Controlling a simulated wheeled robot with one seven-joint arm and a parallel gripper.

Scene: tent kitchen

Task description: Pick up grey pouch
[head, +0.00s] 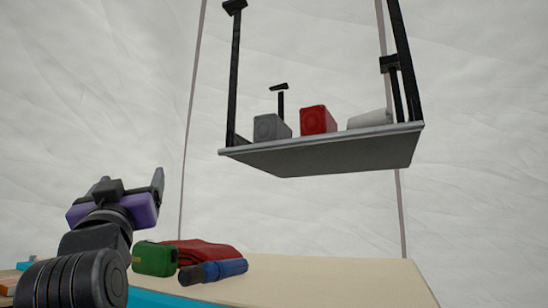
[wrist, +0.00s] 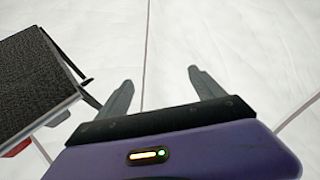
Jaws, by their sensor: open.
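A light grey, low, rounded thing (head: 369,119), which looks like the grey pouch, lies at the right end of the hanging shelf (head: 330,155) in the head view. Its lower part is hidden by the shelf edge. My gripper (head: 131,180) is at the lower left, well apart from the shelf and lower than it. In the wrist view my gripper (wrist: 158,78) has its two fingers spread with nothing between them. The pouch cannot be made out there.
A grey boxy thing (head: 270,127) and a red box (head: 318,120) share the shelf, which hangs from black posts (head: 235,75). Below, a green case (head: 154,258), red cloth-like bundle (head: 205,250) and blue-black cylinder (head: 213,271) lie on a table (head: 330,280).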

